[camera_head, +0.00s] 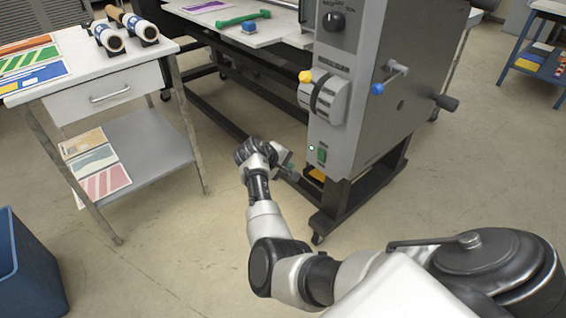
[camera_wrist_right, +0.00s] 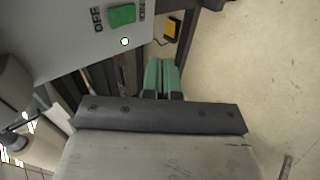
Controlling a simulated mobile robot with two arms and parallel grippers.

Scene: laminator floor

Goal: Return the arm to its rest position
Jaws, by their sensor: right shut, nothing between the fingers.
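My right arm reaches forward from the lower right in the head view. Its gripper (camera_head: 287,166) is low in front of the laminator's control end, near the dark frame. In the right wrist view the green fingers of the gripper (camera_wrist_right: 164,80) are together with nothing between them. The laminator (camera_head: 375,80) stands close ahead, with a green switch (camera_head: 322,153) on its grey panel. That green switch also shows in the wrist view (camera_wrist_right: 122,15), near the fingertips but apart from them. My left gripper is not in view.
A white side table (camera_head: 110,66) with a drawer, rolls and printed sheets stands at the left. A blue bin (camera_head: 32,275) is at the lower left. A blue shelf (camera_head: 530,60) is at the far right. Floor between bin and laminator is clear.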

